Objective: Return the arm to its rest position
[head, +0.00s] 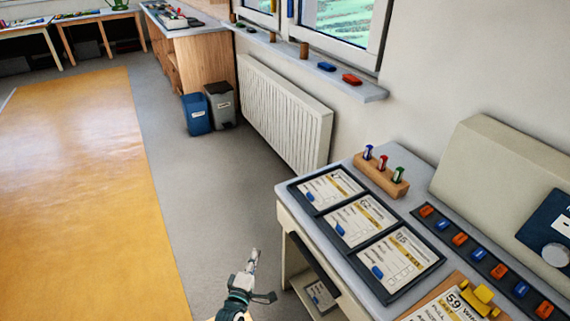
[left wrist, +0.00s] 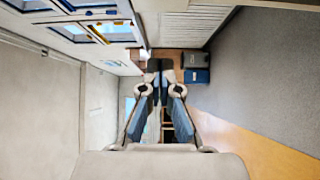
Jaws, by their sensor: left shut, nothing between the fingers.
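My left gripper (head: 252,262) shows at the bottom middle of the head view, in the air over the grey floor, left of the desk. In the left wrist view its two fingers (left wrist: 160,68) meet at the tips with nothing between them, so it is shut and empty. It is apart from the desk. My right gripper is in neither view.
The desk (head: 286,222) at right bears three framed cards (head: 360,219), a wooden block with small tubes (head: 381,176), and a dark strip of red and blue pieces (head: 478,256). A radiator (head: 285,113) and two bins (head: 197,114) stand beyond. Floor left of the desk is clear.

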